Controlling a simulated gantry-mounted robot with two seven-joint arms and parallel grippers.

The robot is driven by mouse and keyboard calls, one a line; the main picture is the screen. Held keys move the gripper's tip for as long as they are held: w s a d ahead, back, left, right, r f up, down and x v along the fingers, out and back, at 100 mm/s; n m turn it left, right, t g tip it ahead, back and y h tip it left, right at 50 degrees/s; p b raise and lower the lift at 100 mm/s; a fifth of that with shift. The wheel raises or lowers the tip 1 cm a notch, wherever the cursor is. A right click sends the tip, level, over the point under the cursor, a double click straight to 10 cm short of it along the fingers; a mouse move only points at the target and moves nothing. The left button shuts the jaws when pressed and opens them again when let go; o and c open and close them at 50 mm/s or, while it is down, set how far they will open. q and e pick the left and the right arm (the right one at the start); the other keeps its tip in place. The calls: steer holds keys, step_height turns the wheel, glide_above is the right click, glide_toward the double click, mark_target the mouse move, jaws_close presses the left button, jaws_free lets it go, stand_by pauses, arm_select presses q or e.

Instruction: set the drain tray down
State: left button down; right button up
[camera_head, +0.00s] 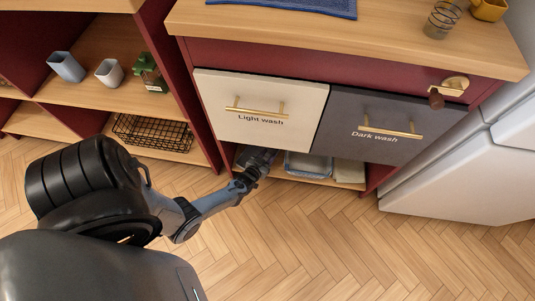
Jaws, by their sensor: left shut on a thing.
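The drain tray (307,166) is a shallow, pale grey-blue tray in the low open space under the two drawers. My left gripper (262,160) reaches into the left part of that space, beside the tray's left end. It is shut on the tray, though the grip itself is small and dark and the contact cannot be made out. The drawers above hide the back of the tray. My right gripper is not in view.
The light wash drawer (262,133) and dark wash drawer (385,148) are shut just above. A pale item (349,172) lies right of the tray. A wire basket (152,134) sits on the left shelf. The wooden floor (350,245) in front is clear.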

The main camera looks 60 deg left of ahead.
arm_select(q)
steer(key=c, duration=0.7)
jaws_free()
